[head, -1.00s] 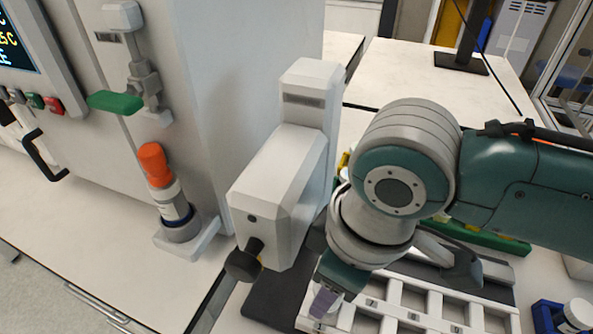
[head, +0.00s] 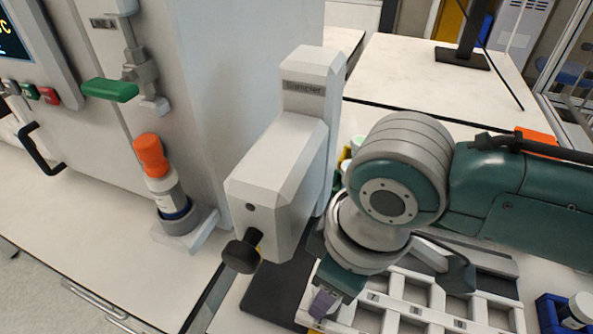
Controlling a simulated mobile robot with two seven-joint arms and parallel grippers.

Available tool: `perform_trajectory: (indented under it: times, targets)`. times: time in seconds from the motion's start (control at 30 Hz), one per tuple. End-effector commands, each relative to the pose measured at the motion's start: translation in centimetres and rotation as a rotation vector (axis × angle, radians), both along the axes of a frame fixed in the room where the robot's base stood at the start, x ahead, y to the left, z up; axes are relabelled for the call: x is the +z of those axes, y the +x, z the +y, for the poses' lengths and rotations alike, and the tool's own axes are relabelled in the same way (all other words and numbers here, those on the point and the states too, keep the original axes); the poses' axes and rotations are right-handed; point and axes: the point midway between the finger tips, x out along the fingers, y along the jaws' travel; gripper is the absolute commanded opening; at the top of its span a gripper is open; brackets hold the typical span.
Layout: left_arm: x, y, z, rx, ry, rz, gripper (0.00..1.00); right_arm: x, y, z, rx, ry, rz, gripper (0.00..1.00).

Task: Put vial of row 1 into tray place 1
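The white tray (head: 398,284) with numbered, framed places lies on the bench at the lower right, partly covered by my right arm and cut off by the bottom edge. My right gripper (head: 323,303) points down over the tray's left end. Only its dark, purplish finger shows clearly, so I cannot tell whether it is open or holds anything. A bottle with an orange cap (head: 151,156) stands upright in a holder at the left. I cannot pick out the row 1 vial. My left gripper is not in view.
The white sampler (head: 275,185) with a black knob (head: 241,254) stands just left of my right arm. A blue box (head: 553,314) with a white-capped container (head: 581,308) sits at the far right. The bench behind is mostly clear.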

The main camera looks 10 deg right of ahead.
Motion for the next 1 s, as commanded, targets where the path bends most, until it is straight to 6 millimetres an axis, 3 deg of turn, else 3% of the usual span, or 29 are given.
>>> perform_trajectory:
  times: [0.27,0.3,0.57,0.87,1.0]
  targets:
    - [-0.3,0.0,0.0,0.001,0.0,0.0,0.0,-0.6,0.0,0.0,-0.001,0.0,0.0,0.0]
    - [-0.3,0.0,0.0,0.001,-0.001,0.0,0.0,-0.6,0.0,0.0,-0.001,0.0,0.0,0.51]
    - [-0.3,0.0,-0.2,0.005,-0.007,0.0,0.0,-0.6,0.0,0.0,0.0,0.0,0.0,0.81]
    - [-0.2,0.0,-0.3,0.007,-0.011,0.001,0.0,-0.3,0.0,0.0,0.0,0.001,-0.001,0.82]
    - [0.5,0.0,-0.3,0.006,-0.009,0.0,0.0,1.6,-0.1,-0.2,-0.001,0.0,-0.003,0.82]
